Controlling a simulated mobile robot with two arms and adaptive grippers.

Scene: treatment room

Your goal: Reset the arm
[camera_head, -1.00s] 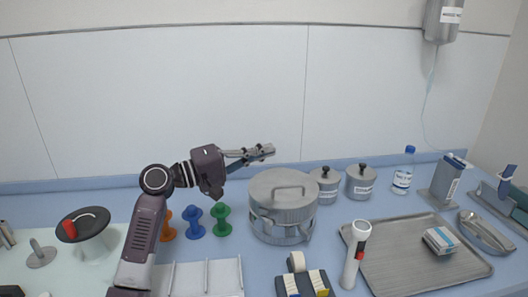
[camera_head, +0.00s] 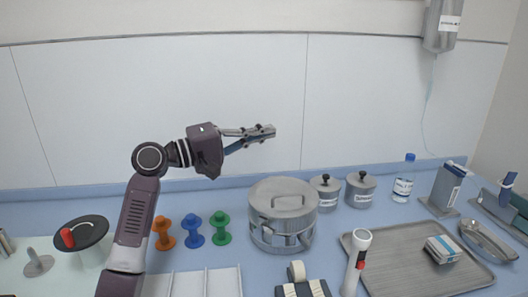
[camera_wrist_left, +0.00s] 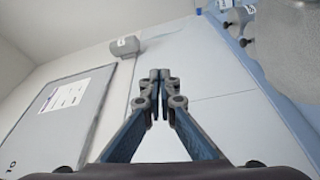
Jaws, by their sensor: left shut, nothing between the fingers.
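My left arm comes up from the lower left in the head view. Its gripper (camera_head: 268,131) is raised in front of the white wall panel, above and behind the lidded metal pot (camera_head: 284,203), and points right. It is shut with nothing held. In the left wrist view the two fingertips (camera_wrist_left: 159,76) meet, with only wall behind them. My right gripper does not show in either view.
The space around the raised gripper is clear.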

